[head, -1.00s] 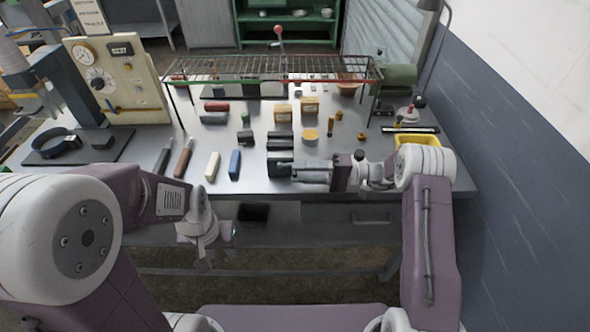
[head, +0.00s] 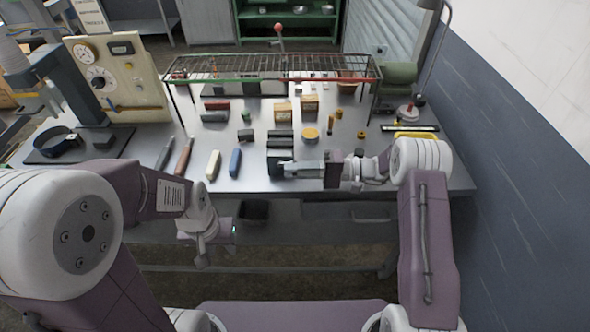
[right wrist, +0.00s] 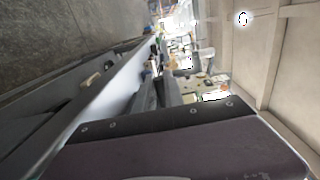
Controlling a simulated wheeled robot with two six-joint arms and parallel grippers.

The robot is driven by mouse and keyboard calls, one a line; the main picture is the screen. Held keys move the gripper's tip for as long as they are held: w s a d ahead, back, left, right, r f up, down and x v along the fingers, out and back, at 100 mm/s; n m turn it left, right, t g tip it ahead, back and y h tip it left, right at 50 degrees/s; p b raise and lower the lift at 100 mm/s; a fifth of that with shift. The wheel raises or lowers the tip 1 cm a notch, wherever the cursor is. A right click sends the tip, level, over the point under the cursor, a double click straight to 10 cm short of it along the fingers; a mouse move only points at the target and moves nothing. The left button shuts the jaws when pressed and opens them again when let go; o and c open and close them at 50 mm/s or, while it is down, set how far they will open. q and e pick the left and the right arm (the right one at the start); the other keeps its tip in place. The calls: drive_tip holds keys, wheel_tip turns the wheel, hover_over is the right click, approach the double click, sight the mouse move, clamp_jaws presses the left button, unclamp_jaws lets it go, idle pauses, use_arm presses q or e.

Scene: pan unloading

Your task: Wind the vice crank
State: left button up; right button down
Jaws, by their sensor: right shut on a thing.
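The dark vice (head: 281,146) stands at the front edge of the workbench, right of the blue block, with two dark jaw bars and a dark green front block. My right gripper (head: 287,169) reaches in from the right, low against the vice's front. It is shut on the vice crank, which is mostly hidden by the fingers. In the right wrist view the grey fingers (right wrist: 160,93) point away along the bench edge; the crank cannot be made out there. My left gripper (head: 203,260) hangs below the bench's front edge, away from the vice; its opening is unclear.
A brown-handled tool (head: 184,157), a cream block (head: 213,165) and a blue block (head: 235,163) lie left of the vice. A wire rack (head: 275,72) spans the bench behind.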

drive_tip(key=shift+a+r+h+p, duration=0.1)
drive_tip(key=shift+r+h+p, duration=0.75)
drive_tip(key=shift+h, duration=0.25)
drive_tip(key=h+p, duration=0.1)
drive_tip(key=r+h+p, duration=0.1)
drive_tip(key=h+p, duration=0.1)
drive_tip(key=shift+a+h, duration=0.3)
drive_tip(key=shift+a, duration=0.1)
drive_tip(key=shift+a+r+h+p, duration=0.1)
drive_tip(key=shift+a+h+p, duration=0.65)
drive_tip(key=shift+h+p, duration=1.7)
drive_tip(key=shift+a+r+h+p, duration=0.1)
drive_tip(key=shift+a+h+p, duration=0.65)
drive_tip(key=shift+h+p, duration=1.7)
drive_tip(key=shift+a+r+h+p, duration=0.1)
drive_tip(key=shift+a+h+p, duration=0.65)
drive_tip(key=shift+h+p, duration=1.7)
drive_tip(key=shift+f+y+p, duration=0.1)
drive_tip(key=shift+y+p, duration=0.5)
drive_tip(key=shift+y, duration=0.05)
drive_tip(key=c, duration=1.4)
unclamp_jaws()
drive_tip(key=shift+c, duration=0.2)
